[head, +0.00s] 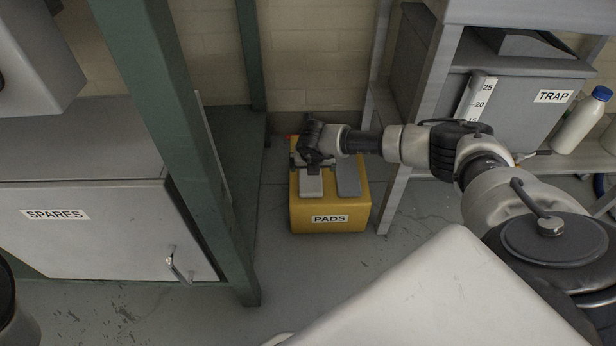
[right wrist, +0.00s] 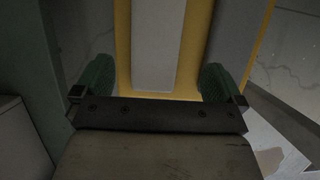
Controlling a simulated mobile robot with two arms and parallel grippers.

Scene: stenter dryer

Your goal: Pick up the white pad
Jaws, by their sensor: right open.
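The white pad (head: 311,184) lies on top of the yellow box labelled PADS (head: 328,219) in the head view, with its far end hidden under my right gripper (head: 312,160). In the right wrist view the white pad (right wrist: 155,45) runs between the two green fingertips of my right gripper (right wrist: 157,84). The fingers are open, one on each side of the pad, with a gap on both sides. A grey pad (head: 348,178) lies beside the white one, to its right. My left gripper is not in view.
A green post (head: 185,130) and the SPARES cabinet (head: 90,225) stand left of the box. A grey frame leg (head: 395,190) stands close on its right, with the TRAP bin (head: 520,105) beyond. The floor in front of the box is clear.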

